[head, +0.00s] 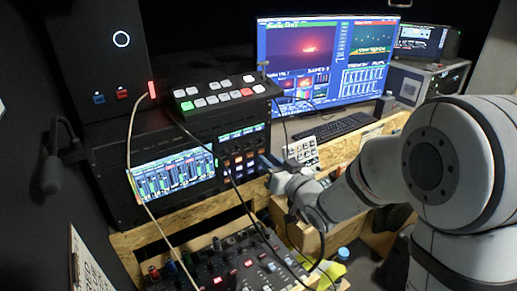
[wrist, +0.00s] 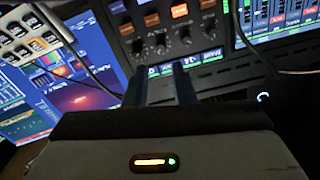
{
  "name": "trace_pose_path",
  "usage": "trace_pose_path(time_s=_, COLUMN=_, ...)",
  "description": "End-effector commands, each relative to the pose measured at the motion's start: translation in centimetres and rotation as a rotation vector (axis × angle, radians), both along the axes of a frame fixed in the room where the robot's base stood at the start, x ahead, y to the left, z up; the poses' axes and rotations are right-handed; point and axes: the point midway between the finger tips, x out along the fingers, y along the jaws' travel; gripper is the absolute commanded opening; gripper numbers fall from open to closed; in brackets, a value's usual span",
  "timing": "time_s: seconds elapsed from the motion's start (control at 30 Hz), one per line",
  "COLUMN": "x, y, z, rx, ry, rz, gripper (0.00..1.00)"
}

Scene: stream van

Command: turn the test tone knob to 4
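The rack panel (head: 238,152) in the middle of the head view has rows of orange-lit buttons and small controls. In the wrist view several dark round knobs (wrist: 184,36) sit in a row beside orange-lit buttons (wrist: 180,11). Their labels are too small to read, so I cannot tell which is the test tone knob or where it points. My gripper (head: 268,162) is in front of the panel's right part. In the wrist view my gripper (wrist: 160,70) shows two dark fingers parted, with nothing between them. The tips are near the panel's lit green labels, apart from the knobs.
A meter screen (head: 173,174) lies left of the panel, with a button switcher (head: 226,94) above. A mixer (head: 235,265) stands below. A keypad (head: 302,150) and large monitor (head: 325,60) are to the right. Loose cables (head: 133,130) hang across the rack front.

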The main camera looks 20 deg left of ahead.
Motion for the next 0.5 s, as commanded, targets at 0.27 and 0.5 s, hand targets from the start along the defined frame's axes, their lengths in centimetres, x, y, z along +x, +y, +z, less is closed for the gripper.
trace_pose_path(time_s=0.27, x=2.3, y=3.0, z=0.2, rx=0.007, ry=-0.003, rz=0.008, gripper=0.23)
trace_pose_path(time_s=0.5, x=4.4, y=5.4, z=0.1, rx=0.005, ry=-0.003, rz=0.005, gripper=0.23)
